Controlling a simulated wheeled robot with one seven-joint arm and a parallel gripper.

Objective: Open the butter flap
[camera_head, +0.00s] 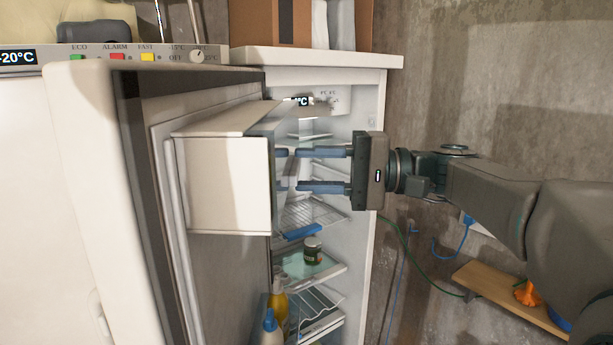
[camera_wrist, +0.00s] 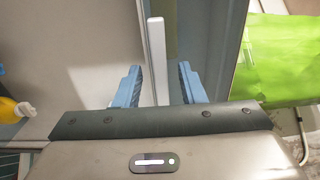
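The butter compartment is a cream box (camera_head: 228,185) on the inside of the open fridge door (camera_head: 155,200). Its flap (camera_head: 276,120) is a greyish panel on the side facing the fridge interior, and it looks closed. A pale upright handle bar (camera_wrist: 156,55) stands out from the flap; it also shows in the head view (camera_head: 292,170). My gripper (camera_head: 283,170) reaches in from the right with its blue fingers apart. In the wrist view my gripper (camera_wrist: 158,85) has one finger on each side of the bar, with visible gaps on both sides.
The fridge interior has wire shelves (camera_head: 310,212), a dark jar (camera_head: 313,250) and bottles (camera_head: 277,300) below the compartment. A wooden board (camera_head: 510,295) is at the lower right. A green item (camera_wrist: 285,55) lies right of the flap in the wrist view.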

